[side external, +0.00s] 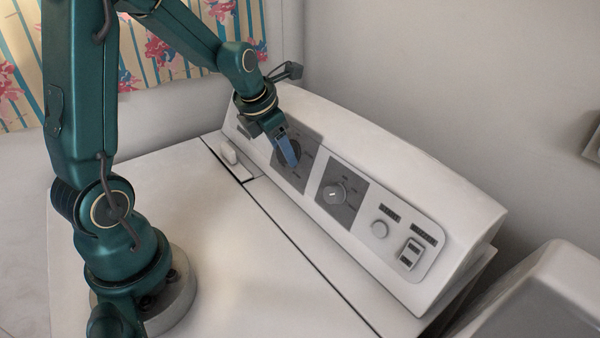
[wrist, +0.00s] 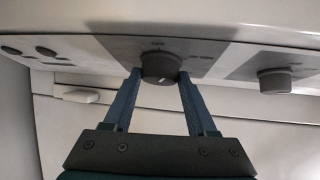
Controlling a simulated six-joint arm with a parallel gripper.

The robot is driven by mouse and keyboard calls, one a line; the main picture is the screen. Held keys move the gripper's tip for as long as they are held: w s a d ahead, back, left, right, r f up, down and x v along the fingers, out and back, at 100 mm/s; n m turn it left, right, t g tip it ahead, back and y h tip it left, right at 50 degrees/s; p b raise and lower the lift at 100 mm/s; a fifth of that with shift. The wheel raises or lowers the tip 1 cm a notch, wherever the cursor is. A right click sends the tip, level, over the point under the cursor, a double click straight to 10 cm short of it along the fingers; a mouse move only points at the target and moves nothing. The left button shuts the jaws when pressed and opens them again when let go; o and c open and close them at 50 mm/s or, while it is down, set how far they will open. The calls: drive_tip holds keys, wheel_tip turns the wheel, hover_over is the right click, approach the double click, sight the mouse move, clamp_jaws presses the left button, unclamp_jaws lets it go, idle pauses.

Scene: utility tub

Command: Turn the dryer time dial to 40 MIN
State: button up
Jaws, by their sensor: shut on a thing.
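The dryer time dial (wrist: 161,68) is a dark round knob with a light pointer line, set on a grey panel with small printed labels too blurred to read. In the wrist view my gripper (wrist: 159,78) has one blue finger on each side of the dial and is shut on it. In the side view my gripper (side external: 291,160) reaches down to the left dial panel (side external: 309,145) and hides much of the dial. Which mark the dial points to cannot be told.
A second dial (side external: 335,193) sits on a grey panel to the right. Further right are a small round knob (side external: 380,229) and a rocker switch (side external: 411,252). A white latch piece (side external: 229,153) stands on the dryer top.

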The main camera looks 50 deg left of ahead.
drive_tip(key=shift+m+y, duration=0.4)
idle(0.5)
drive_tip(key=o, duration=1.4)
drive_tip(key=shift+c, duration=0.2)
drive_tip(key=shift+r, duration=0.1)
drive_tip(key=shift+v, duration=2.55)
drive_tip(key=shift+s+d, duration=0.1)
drive_tip(key=shift+d, duration=0.05)
